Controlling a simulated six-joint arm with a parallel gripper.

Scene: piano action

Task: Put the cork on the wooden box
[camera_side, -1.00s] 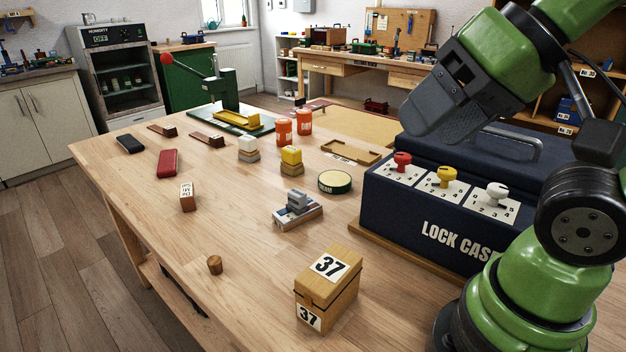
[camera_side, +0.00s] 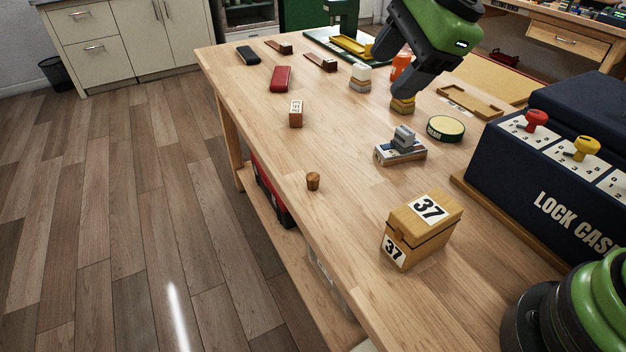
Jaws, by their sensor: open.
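The cork (camera_side: 313,181), a small brown tapered plug, stands on the table near its left edge. The wooden box (camera_side: 421,231) is to its right and nearer the camera. It has a lid and labels reading 37, and its top is bare.
A grey device (camera_side: 401,147), a round green tin (camera_side: 445,129) and a stamped block (camera_side: 296,113) stand behind the cork and box. The lock case (camera_side: 545,160) fills the right side. The table (camera_side: 345,215) is clear between cork and box.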

